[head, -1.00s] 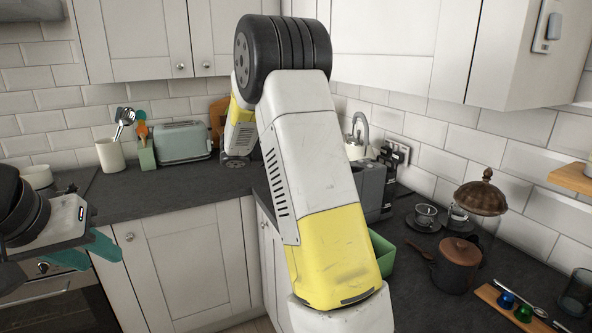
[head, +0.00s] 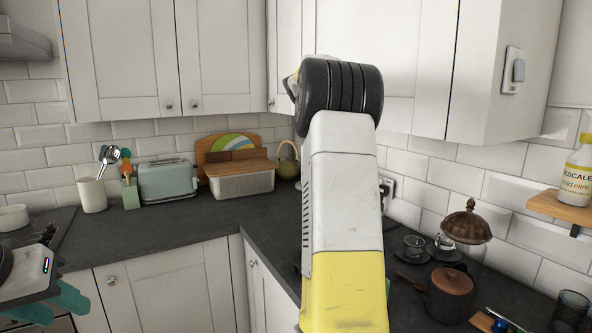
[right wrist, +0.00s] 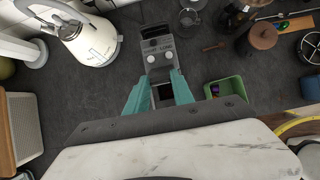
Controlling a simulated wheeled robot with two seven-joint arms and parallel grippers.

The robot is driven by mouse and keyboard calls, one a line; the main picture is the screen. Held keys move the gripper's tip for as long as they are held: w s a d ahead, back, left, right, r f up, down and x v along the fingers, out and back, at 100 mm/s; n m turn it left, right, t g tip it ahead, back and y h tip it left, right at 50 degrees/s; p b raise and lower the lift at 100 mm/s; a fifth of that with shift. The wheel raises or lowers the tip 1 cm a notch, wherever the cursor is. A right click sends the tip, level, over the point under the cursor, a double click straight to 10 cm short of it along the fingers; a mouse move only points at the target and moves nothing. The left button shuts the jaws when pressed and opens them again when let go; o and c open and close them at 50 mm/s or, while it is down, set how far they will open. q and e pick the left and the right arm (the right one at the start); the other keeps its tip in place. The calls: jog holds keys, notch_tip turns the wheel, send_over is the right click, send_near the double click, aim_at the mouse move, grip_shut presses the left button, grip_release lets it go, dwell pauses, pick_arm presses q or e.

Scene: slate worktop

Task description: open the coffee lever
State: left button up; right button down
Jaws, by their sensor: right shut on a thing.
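The grey coffee machine (right wrist: 157,48) stands on the worktop in the right wrist view, with two pale round knobs on its top. In the head view my right arm hides it. The teal fingers of my right gripper (right wrist: 160,92) are at the machine's near end, closed on a grey part between them, which looks like the coffee lever (right wrist: 161,91). Most of that part is hidden by the fingers and the gripper body. My left gripper (head: 55,304) is at the lower left of the head view, its teal fingers apart and empty, away from the machine.
A white kettle (right wrist: 90,40) stands left of the machine. A green bin (right wrist: 226,92) and a brown-lidded pot (right wrist: 262,37) are to its right. In the head view, a toaster (head: 167,181) and bread box (head: 243,182) stand along the back wall. Worktop before them is clear.

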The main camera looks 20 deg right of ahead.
jog(key=shift+w+d+r, duration=0.1)
jog(key=shift+d+r, duration=0.05)
jog(key=shift+d, duration=0.75)
jog(key=shift+w+d+r, duration=0.1)
jog(key=shift+d+r, duration=0.1)
jog(key=shift+d, duration=0.75)
jog(key=shift+d+r, duration=0.15)
jog(key=shift+d, duration=0.75)
jog(key=c, duration=1.1)
grip_release()
jog(key=shift+a, duration=0.1)
jog(key=v, duration=0.7)
jog(key=shift+a+r, duration=0.15)
jog(key=shift+r, duration=0.15)
